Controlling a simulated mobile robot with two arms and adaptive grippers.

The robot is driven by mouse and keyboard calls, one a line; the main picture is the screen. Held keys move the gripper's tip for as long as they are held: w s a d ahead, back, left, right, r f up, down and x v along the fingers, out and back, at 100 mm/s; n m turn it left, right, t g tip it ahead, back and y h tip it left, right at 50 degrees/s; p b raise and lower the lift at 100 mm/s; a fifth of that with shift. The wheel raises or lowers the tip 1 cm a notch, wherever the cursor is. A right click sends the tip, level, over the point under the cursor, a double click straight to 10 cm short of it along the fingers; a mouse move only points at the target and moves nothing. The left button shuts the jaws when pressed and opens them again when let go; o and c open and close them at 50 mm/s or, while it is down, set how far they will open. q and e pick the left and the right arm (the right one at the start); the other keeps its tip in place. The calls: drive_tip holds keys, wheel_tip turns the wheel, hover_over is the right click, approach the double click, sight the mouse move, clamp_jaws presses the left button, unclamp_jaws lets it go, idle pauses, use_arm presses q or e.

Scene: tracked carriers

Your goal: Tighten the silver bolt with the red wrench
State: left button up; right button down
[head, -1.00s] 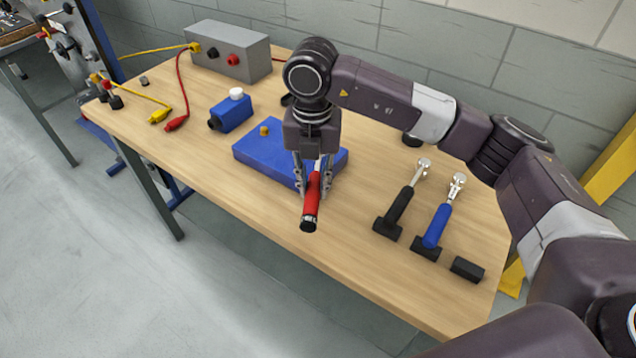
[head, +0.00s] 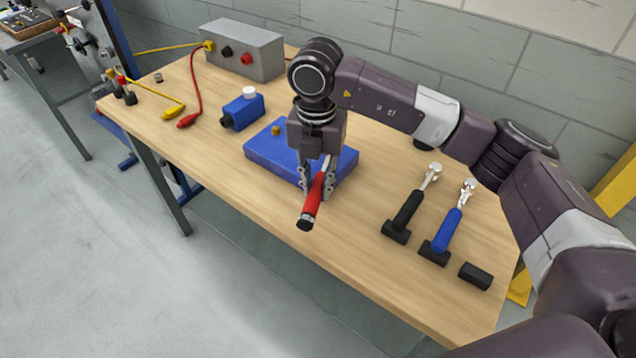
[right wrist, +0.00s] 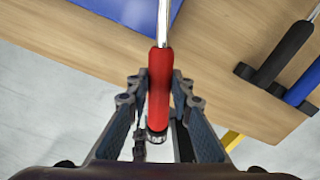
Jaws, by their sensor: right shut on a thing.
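My right gripper (head: 317,188) is shut on the red wrench (head: 311,207) by its handle. It holds the wrench over the front of the blue block (head: 265,160), with the black handle end toward the table's front edge. In the right wrist view the red handle (right wrist: 160,85) lies between the fingers, and its silver shaft runs up past the blue block (right wrist: 118,8). The wrench head is out of that view and hidden in the head view. A brass-coloured bolt (head: 277,131) stands on the block's far left part. I cannot see the silver bolt. My left gripper is not in view.
A black-handled wrench (head: 408,210) and a blue-handled wrench (head: 447,230) rest in black holders at the right; an empty-looking black holder (head: 475,276) is beside them. A blue bottle-like object (head: 243,110), grey box (head: 243,50) and clip cables are at the left.

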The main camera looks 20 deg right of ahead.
drive_tip(key=shift+w+a+m, duration=0.4)
drive_tip(key=shift+a+m, duration=0.2)
drive_tip(key=shift+w+a+m, duration=0.4)
drive_tip(key=shift+a+m, duration=0.1)
drive_tip(key=shift+m, duration=0.1)
drive_tip(key=shift+w+a+m, duration=0.5)
drive_tip(key=shift+w+a+m, duration=0.45)
drive_tip(key=shift+w+m, duration=0.1)
drive_tip(key=shift+m, duration=0.05)
idle(0.4)
